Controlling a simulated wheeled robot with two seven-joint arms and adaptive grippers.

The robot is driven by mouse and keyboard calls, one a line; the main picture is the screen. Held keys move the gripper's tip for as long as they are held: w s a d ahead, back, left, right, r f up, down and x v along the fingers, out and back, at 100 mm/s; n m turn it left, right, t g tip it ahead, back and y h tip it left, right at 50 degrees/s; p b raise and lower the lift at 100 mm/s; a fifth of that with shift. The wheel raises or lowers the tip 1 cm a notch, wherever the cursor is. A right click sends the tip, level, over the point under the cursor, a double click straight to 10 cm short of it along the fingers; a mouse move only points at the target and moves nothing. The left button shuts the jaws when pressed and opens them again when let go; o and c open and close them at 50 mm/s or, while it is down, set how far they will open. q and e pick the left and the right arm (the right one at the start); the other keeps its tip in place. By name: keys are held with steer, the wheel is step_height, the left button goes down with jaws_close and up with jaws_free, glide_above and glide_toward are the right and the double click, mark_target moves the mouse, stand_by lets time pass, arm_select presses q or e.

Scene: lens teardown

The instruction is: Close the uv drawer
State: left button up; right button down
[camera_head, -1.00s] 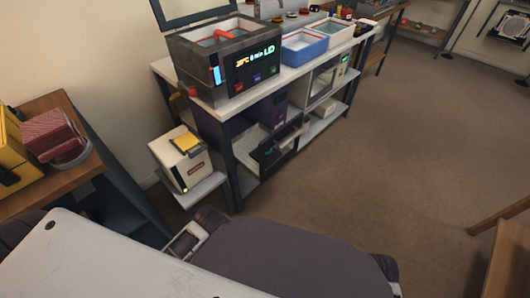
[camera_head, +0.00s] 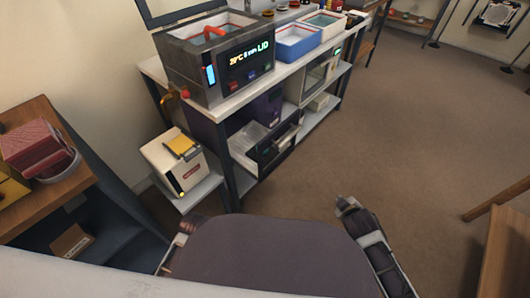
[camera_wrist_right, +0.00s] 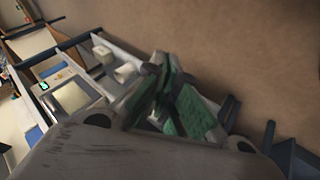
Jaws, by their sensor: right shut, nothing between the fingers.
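The uv drawer (camera_head: 268,152) is on the lower part of the bench unit, below the dark heated bath. It stands pulled out, with its dark front forward and its pale inside visible. My right gripper (camera_head: 346,204) shows in the head view to the right of the drawer and nearer to me, apart from it over the floor. In the right wrist view its green-padded fingers (camera_wrist_right: 168,92) are shut and empty. They cover much of the unit there, so I cannot make out the drawer clearly. I cannot see my left gripper's fingers.
A dark bath (camera_head: 215,65) with a lit display stands on the bench top beside a blue tray (camera_head: 297,42). A white box (camera_head: 172,162) with a yellow top sits on a low stand left of the drawer. The brown floor (camera_head: 400,140) to the right is free.

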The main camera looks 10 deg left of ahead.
steer(key=w+a+r+n+t+y, duration=0.65)
steer(key=w+r+n, duration=0.35)
steer(key=n, duration=0.7)
arm_select(q)
steer(key=shift+a+r, duration=0.3)
arm_select(e)
steer(key=s+a+r+n+g+y, duration=0.3)
steer(key=s+a+n+y, duration=0.5)
steer(key=n, duration=1.2)
steer(key=shift+s+a+r+n+g+y, duration=0.15)
steer(key=shift+a+r+n+g+y, duration=0.25)
steer(key=shift+a+g+y, duration=0.35)
steer(key=shift+a, duration=0.15)
glide_toward(265, 150)
steer(key=shift+x, duration=2.5)
arm_select(q)
steer(key=shift+w+r, duration=0.1)
steer(key=shift+r, duration=0.1)
arm_select(e)
steer(key=shift+x, duration=1.05)
